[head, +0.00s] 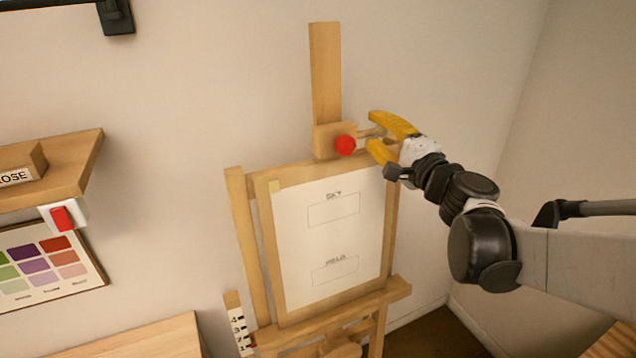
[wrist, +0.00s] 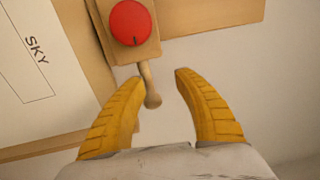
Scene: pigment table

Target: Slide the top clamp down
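The top clamp (head: 326,142) is a wooden block with a red knob (head: 345,145), on the upright mast (head: 325,75) of the easel. It sits at the top edge of the board. A short wooden handle sticks out from the clamp to the right; it shows in the wrist view (wrist: 149,88). My gripper (head: 372,133) has yellow fingers and is to the right of the clamp. In the wrist view my gripper (wrist: 158,88) is open, with the handle's rounded end between the fingers, apart from both. The red knob (wrist: 130,22) lies beyond the fingertips.
The board holds a white sheet (head: 330,235) marked SKY and FIELD. A wooden shelf (head: 70,180) with a labelled block and a colour chart (head: 45,265) are at the left. A numbered scale (head: 240,330) stands at the easel's lower left. The wall right of the mast is clear.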

